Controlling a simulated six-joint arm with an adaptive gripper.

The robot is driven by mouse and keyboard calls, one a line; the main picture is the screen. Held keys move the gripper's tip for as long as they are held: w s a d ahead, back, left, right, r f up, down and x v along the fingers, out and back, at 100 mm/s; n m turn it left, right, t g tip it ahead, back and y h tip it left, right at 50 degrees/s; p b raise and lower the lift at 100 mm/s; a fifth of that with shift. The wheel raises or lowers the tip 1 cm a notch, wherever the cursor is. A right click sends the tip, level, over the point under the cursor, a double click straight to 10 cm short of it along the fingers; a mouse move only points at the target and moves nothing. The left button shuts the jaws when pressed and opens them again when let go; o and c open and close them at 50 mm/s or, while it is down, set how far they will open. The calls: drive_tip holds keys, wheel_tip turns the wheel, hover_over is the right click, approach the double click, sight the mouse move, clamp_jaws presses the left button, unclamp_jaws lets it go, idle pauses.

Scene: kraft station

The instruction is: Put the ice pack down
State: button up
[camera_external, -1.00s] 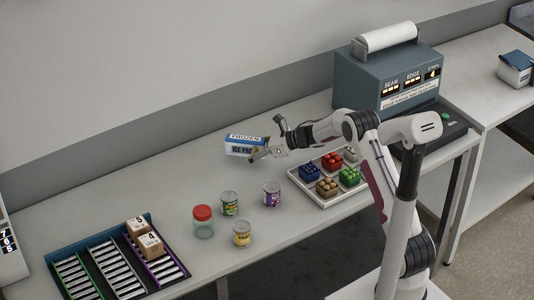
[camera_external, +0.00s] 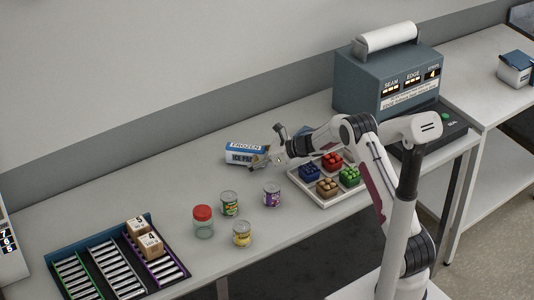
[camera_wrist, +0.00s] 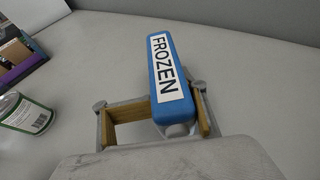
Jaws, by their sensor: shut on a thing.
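The ice pack (camera_external: 243,155) is a blue and white box with "FROZEN" on top, at the back middle of the bench in the external view. In the wrist view its blue top with a white label (camera_wrist: 163,72) stretches away between the fingers. My gripper (camera_external: 264,160) is shut on the near end of the ice pack, with tan finger pads (camera_wrist: 160,120) on either side. The pack is at or close to the bench top; I cannot tell whether it touches. Its underside is hidden.
Several cans (camera_external: 229,203) and a red-lidded jar (camera_external: 203,222) stand in front of the pack. A tray with coloured blocks (camera_external: 313,193) lies to the right. A rack with boxes (camera_external: 90,260) is at front left. The bench left of the pack is clear.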

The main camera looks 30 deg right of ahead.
sight(265, 154)
drive_tip(key=o, duration=1.8)
drive_tip(key=shift+f, duration=0.1)
drive_tip(key=shift+o, duration=0.2)
drive_tip(key=shift+s+d+r, duration=0.25)
drive_tip(key=shift+d+r, duration=0.05)
drive_tip(key=v, duration=1.1)
drive_tip(key=shift+s, duration=0.1)
drive_tip(key=shift+r, duration=0.1)
